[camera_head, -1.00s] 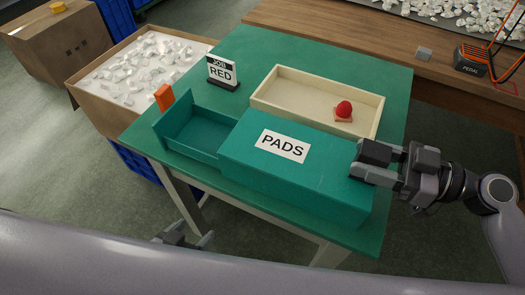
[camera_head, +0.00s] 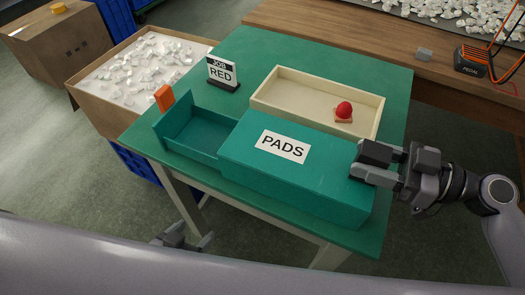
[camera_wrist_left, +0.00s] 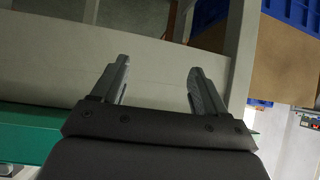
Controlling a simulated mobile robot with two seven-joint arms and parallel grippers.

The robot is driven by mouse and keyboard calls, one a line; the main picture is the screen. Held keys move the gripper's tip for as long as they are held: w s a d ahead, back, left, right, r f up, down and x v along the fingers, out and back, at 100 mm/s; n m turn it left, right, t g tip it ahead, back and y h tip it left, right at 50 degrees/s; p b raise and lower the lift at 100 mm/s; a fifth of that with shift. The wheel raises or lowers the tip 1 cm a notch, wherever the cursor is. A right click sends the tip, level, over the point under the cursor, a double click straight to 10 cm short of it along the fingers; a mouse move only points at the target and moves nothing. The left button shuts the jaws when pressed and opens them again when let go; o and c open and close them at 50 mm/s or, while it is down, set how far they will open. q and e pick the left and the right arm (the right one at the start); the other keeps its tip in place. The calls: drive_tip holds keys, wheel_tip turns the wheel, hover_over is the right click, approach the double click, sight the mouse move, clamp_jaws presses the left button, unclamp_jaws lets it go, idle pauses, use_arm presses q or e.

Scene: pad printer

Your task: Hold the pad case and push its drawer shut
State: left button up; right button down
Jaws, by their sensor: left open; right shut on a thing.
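The teal pad case (camera_head: 310,185) with a white PADS label lies on the green table. Its drawer (camera_head: 198,130) sticks out to the left, open and empty, with an orange handle (camera_head: 164,97) at its far left end. My right gripper (camera_head: 362,166) is at the case's right end and is shut on the case. My left gripper (camera_head: 205,242) is low at the front, below the table edge, mostly hidden behind a grey part of my body. In the left wrist view, the left gripper (camera_wrist_left: 158,75) is open with nothing between its fingers.
A cream tray (camera_head: 262,92) behind the case holds a red pad on a small block (camera_head: 343,111). A JOB RED sign (camera_head: 222,73) stands behind the drawer. A carton of white pieces (camera_head: 110,88) is beside the table's left edge. The table's back left is clear.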

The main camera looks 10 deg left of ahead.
use_arm(q)
drive_tip(key=shift+w+a+r, duration=0.1)
drive_tip(key=shift+w+a, duration=0.05)
drive_tip(key=c, duration=0.7)
drive_tip(key=shift+w+a+r+n, duration=0.6)
drive_tip(key=shift+w+a+r, duration=0.4)
drive_tip(key=shift+a, duration=0.1)
clamp_jaws()
drive_tip(key=w+a+r+n, duration=0.2)
drive_tip(key=w+a+r, duration=0.2)
drive_tip(key=r, duration=0.4)
drive_tip(key=w+d+r+m+g+h, duration=0.5)
drive_tip(key=w+d+r+h, duration=0.2)
drive_tip(key=w+d+r, duration=0.45)
drive_tip(key=w+a+r+g+y, duration=0.1)
drive_tip(key=w+a+r+y, duration=0.3)
drive_tip(key=a, duration=0.4)
drive_tip(key=w+a+r+g+y, duration=0.1)
drive_tip(key=a+r+g+y, duration=0.1)
drive_tip(key=a+r+y, duration=0.5)
wheel_tip(320, 180, down, 10)
drive_tip(key=a+h, duration=0.1)
drive_tip(key=h, duration=0.1)
drive_tip(key=shift+a+r+n+h, duration=0.15)
drive_tip(key=shift+a+n+h, duration=0.15)
